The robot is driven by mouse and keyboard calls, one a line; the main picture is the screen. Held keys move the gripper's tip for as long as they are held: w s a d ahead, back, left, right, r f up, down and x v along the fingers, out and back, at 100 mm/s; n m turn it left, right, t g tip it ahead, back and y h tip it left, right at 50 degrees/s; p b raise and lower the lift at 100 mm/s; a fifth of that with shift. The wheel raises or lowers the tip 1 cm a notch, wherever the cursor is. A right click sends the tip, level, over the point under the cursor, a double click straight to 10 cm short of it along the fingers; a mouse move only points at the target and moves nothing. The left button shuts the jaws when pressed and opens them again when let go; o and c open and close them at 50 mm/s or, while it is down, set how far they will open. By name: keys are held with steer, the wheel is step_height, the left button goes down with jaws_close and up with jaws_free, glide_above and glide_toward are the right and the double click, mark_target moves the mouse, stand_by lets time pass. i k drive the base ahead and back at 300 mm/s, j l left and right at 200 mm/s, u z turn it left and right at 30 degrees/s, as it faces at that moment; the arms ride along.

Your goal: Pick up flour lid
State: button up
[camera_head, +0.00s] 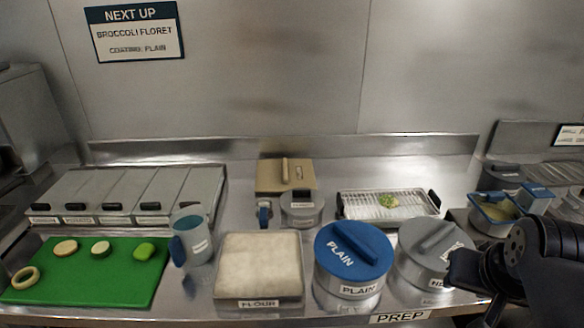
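The flour tub (259,301) stands uncovered at the front middle of the counter, full of white flour and labelled FLOUR. A square tan lid (268,175) with a bar handle lies at the back of the counter, behind the flour tub; it looks like the flour lid, though I can read no label on it. My gripper (462,268) is dark and at the lower right, by the grey round lidded tub, far from the tan lid. Its fingers are seen from the side, so their opening is unclear.
A small grey container (301,210) stands just in front of the tan lid. A blue-lidded PLAIN tub (352,252) and a grey-lidded tub (425,258) stand at front right. A wire rack tray (365,208) with a green floret is behind them. A jug (195,240) and green board (110,285) are left.

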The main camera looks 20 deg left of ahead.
mark_target(273, 176)
steer(key=u, duration=1.4)
steer(key=i+l+z, duration=0.15)
steer(key=i+z, duration=0.2)
steer(key=i+l+z, duration=0.1)
steer(key=z, duration=0.25)
steer(key=i, duration=0.1)
